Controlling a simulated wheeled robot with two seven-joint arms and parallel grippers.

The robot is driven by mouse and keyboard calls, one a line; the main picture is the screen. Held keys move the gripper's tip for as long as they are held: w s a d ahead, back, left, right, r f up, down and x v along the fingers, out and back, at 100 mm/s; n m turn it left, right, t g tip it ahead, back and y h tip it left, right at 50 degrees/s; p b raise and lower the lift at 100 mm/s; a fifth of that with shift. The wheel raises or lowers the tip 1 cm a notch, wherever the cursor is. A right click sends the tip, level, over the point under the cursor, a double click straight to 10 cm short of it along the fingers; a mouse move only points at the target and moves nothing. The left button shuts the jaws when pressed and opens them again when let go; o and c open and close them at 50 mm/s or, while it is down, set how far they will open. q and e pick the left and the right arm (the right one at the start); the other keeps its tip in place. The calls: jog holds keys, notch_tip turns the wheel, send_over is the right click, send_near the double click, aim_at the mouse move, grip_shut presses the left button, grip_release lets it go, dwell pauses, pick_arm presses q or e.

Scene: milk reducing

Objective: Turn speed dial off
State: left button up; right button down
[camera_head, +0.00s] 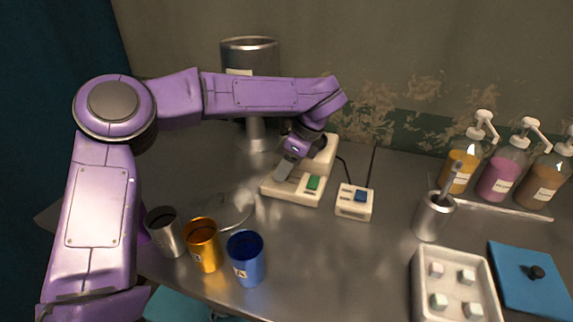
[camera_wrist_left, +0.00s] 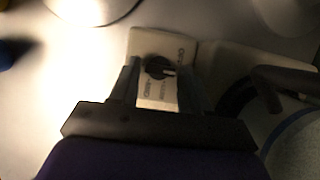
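A cream-coloured device (camera_head: 328,152) with a green switch (camera_head: 313,183) on its base stands near the middle of the table. In the left wrist view its pale labelled panel (camera_wrist_left: 157,96) carries a round black dial (camera_wrist_left: 158,68) with a light pointer mark. My left gripper (camera_head: 284,172) reaches down over the device's base. In the wrist view the two fingers of the gripper (camera_wrist_left: 160,78) are spread, one on each side of the panel, with the dial between or just beyond their tips. Contact with the dial cannot be told. The dial cannot be made out in the head view. My right gripper is not in view.
A box with a blue switch (camera_head: 354,202) stands right of the device. A steel cup (camera_head: 165,232), an orange cup (camera_head: 203,246) and a blue cup (camera_head: 246,260) stand at front left. A large steel vessel (camera_head: 250,60) stands behind my arm. Pump bottles (camera_head: 502,178) stand at right.

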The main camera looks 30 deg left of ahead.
pick_arm(q)
jog(key=v, duration=1)
jog(key=shift+d+r, duration=0.15)
jog(key=shift+r, duration=0.1)
